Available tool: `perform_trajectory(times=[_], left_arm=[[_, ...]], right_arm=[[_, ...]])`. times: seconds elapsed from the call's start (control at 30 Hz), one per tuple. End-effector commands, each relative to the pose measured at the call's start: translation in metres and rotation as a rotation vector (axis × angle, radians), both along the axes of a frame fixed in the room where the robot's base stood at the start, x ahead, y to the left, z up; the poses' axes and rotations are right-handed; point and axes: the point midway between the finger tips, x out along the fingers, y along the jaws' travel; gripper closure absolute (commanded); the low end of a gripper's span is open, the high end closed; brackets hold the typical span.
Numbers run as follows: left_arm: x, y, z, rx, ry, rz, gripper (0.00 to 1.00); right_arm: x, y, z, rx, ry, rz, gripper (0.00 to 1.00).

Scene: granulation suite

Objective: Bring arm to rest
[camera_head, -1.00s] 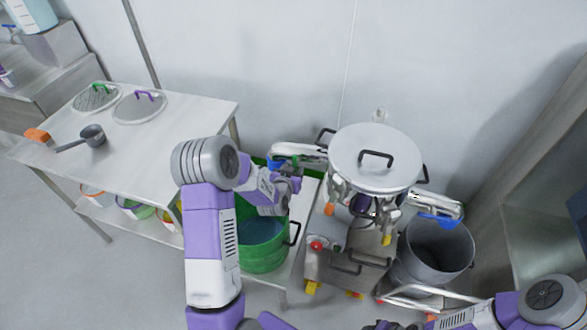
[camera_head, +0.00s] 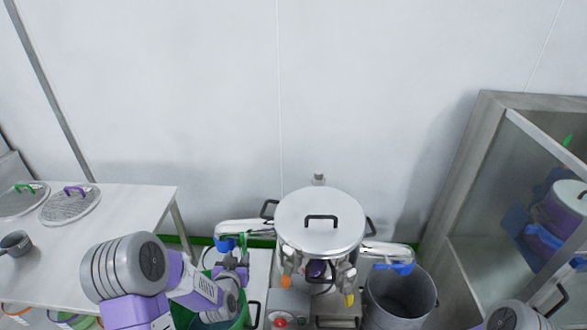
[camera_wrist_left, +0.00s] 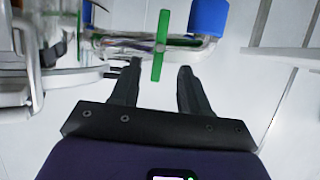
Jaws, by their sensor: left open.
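My left arm comes in from the lower left in the head view. Its gripper (camera_head: 236,260) is close to the left side outlet of the machine, below a blue part (camera_head: 226,244). In the left wrist view the two dark fingers of this gripper (camera_wrist_left: 158,72) stand apart with nothing between them. A green lever (camera_wrist_left: 160,45) on a metal pipe is just beyond the fingertips, in line with the gap. The blue end (camera_wrist_left: 208,17) of the pipe is at the upper right. Part of my right arm (camera_head: 515,317) shows at the lower right; its gripper is out of view.
The lidded steel vessel (camera_head: 320,232) stands in the middle. A green bucket (camera_head: 240,312) is under the left outlet and a grey bin (camera_head: 400,298) under the right one. A table (camera_head: 125,210) with lids is at left, a glass-fronted cabinet (camera_head: 487,180) at right.

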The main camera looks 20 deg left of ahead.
Motion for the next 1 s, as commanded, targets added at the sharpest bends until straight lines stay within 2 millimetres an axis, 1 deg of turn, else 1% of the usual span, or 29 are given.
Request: perform_trajectory(times=[0.07, 0.13, 0.17, 0.27, 0.3, 0.37, 0.4, 0.47, 0.5, 0.57, 0.6, 0.7, 0.8, 0.9, 1.0], left_arm=[[-0.001, -0.002, -0.003, -0.007, 0.009, -0.003, 0.55], [-0.004, -0.011, -0.014, -0.032, 0.041, -0.016, 0.55], [-0.006, -0.017, -0.022, -0.05, 0.064, -0.025, 0.55], [-0.022, -0.049, -0.063, -0.142, 0.193, -0.067, 0.55], [-0.033, -0.067, -0.082, -0.189, 0.261, -0.088, 0.55], [-0.054, -0.095, -0.112, -0.265, 0.377, -0.119, 0.55], [-0.071, -0.113, -0.131, -0.314, 0.459, -0.137, 0.55], [-0.098, -0.14, -0.154, -0.383, 0.581, -0.16, 0.55], [-0.118, -0.156, -0.168, -0.423, 0.661, -0.171, 0.55], [-0.147, -0.177, -0.184, -0.478, 0.774, -0.185, 0.55], [-0.164, -0.19, -0.191, -0.507, 0.843, -0.192, 0.55], [-0.202, -0.212, -0.203, -0.562, 0.982, -0.202, 0.55], [-0.225, -0.224, -0.208, -0.592, 1.065, -0.204, 0.55], [-0.234, -0.228, -0.21, -0.604, 1.099, -0.204, 0.55], [-0.235, -0.229, -0.21, -0.605, 1.103, -0.204, 0.55]], right_arm=[[0.0, 0.0, 0.0, 0.0, 0.0, 0.0, 0.57], [0.0, 0.0, 0.0, 0.0, 0.0, 0.0, 0.57], [0.0, 0.0, 0.0, 0.0, 0.0, 0.0, 0.57], [0.0, 0.0, 0.0, 0.0, 0.0, 0.0, 0.57], [0.0, 0.0, 0.0, 0.0, 0.0, 0.0, 0.57], [0.0, 0.0, 0.0, 0.0, 0.0, 0.0, 0.57], [0.0, 0.0, 0.0, 0.0, 0.0, 0.0, 0.57], [0.0, 0.0, 0.0, 0.0, 0.0, 0.0, 0.57], [0.0, 0.0, 0.0, 0.0, 0.0, 0.0, 0.57], [0.0, 0.0, 0.0, 0.0, 0.0, 0.0, 0.57], [0.0, 0.0, 0.0, 0.0, 0.0, 0.0, 0.57], [0.0, 0.0, 0.0, 0.0, 0.0, 0.0, 0.57], [0.0, 0.0, 0.0, 0.0, 0.0, 0.0, 0.57], [0.0, 0.0, 0.0, 0.0, 0.0, 0.0, 0.57], [0.0, 0.0, 0.0, 0.0, 0.0, 0.0, 0.57]])
